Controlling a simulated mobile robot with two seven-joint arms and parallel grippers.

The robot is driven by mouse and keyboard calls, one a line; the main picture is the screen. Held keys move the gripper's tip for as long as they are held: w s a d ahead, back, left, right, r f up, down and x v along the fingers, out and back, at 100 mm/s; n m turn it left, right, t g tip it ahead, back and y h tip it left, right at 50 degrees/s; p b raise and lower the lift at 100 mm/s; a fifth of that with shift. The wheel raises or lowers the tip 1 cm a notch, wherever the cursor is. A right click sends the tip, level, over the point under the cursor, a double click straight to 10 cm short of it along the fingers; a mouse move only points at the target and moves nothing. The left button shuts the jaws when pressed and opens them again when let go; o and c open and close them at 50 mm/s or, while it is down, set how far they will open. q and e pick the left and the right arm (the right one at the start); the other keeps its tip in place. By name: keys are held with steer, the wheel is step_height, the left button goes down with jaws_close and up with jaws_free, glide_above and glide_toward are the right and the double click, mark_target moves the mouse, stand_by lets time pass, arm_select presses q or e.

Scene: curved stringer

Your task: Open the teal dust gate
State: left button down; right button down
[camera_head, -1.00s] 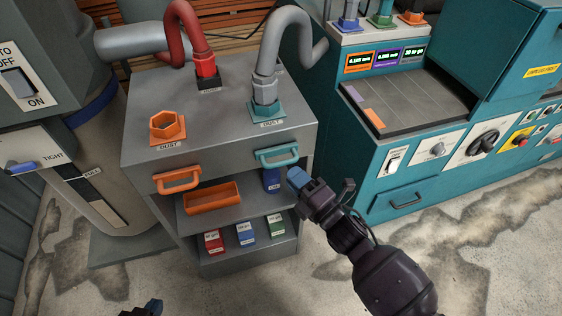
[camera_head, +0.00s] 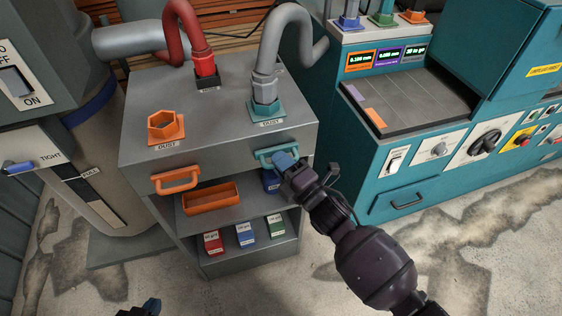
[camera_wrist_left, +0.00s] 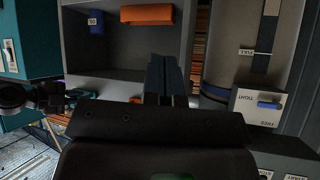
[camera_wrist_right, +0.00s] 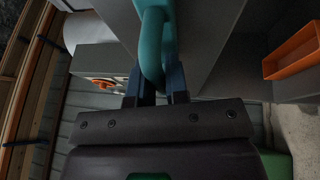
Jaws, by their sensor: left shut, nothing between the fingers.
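The teal dust gate handle (camera_head: 275,154) is a teal loop on the right of the grey cabinet's front, below the teal port (camera_head: 265,110) with the grey hose. My right gripper (camera_head: 286,160) is at the handle's right part. In the right wrist view, the teal handle (camera_wrist_right: 153,45) runs between its two separated fingers (camera_wrist_right: 160,85); firm contact cannot be made out. My left gripper (camera_head: 152,306) is low at the bottom edge, away from the cabinet. The left wrist view shows its fingers (camera_wrist_left: 166,75) together and empty.
An orange handle (camera_head: 175,181) and orange port (camera_head: 164,126) are on the cabinet's left side. An orange tray (camera_head: 210,198) and a blue container (camera_head: 270,181) are on the shelf below. A teal machine (camera_head: 400,180) stands to the right. Floor in front is clear.

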steer(key=s+d+p, duration=0.2)
steer(key=s, duration=0.4)
steer(key=shift+s, duration=0.25)
steer(key=c, duration=1.4)
jaws_free()
steer(key=shift+d, duration=0.1)
steer(key=p+v, duration=0.1)
steer(key=v, duration=0.9)
steer(key=shift+s+d+f, duration=0.1)
steer(key=shift+s+d, duration=0.1)
steer(key=shift+s, duration=0.15)
